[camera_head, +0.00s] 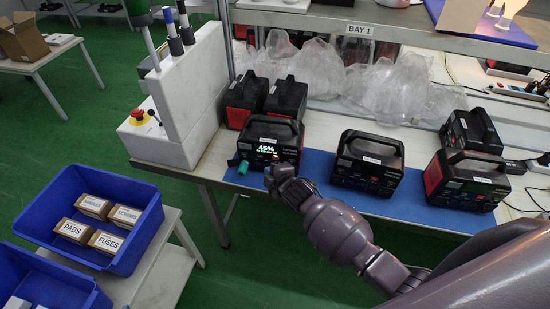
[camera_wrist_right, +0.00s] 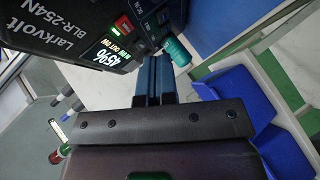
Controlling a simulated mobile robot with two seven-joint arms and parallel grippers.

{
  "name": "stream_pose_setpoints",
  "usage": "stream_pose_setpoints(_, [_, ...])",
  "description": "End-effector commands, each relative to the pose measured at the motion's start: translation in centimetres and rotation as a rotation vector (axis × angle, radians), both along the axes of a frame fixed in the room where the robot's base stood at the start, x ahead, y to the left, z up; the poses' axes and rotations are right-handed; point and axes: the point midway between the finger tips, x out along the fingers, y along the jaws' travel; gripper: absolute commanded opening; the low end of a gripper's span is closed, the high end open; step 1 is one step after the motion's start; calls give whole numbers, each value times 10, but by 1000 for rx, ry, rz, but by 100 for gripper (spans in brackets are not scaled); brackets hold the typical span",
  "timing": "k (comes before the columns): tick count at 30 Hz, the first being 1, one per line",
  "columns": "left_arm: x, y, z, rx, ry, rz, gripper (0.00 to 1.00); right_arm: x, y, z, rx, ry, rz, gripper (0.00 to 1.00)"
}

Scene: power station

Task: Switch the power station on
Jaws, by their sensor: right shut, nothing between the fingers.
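A black power station (camera_head: 285,133) with a top handle stands at the front edge of the bench, its display lit and reading 45%. The right wrist view shows its front panel (camera_wrist_right: 75,25) up close, marked Larkvolt BLR-254N, with the lit display (camera_wrist_right: 113,52) and a red switch (camera_wrist_right: 124,24) beside a small green light. A teal plug (camera_wrist_right: 177,52) sits at the panel; it also shows in the head view (camera_head: 243,167). My right gripper (camera_wrist_right: 152,62) is shut and empty, its fingertips close to the panel; contact cannot be told. My left gripper is out of view.
Another power station (camera_head: 368,160) stands to the right on the blue mat (camera_head: 318,168), with more at the right end and behind. A white panel (camera_head: 190,85) with a red emergency button (camera_head: 138,115) stands left. Blue bins (camera_head: 150,225) hold labelled boxes. Clear plastic bags (camera_head: 385,95) lie behind.

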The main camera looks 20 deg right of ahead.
Motion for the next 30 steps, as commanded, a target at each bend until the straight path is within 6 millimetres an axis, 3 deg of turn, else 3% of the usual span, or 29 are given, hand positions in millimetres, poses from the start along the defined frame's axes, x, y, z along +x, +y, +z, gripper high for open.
stream_pose_setpoints(15, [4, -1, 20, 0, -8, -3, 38, -36, 21, 1, 1, 0, 0, 0])
stream_pose_setpoints(30, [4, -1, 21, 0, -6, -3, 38, -40, 23, 1, 0, -1, 0, 0])
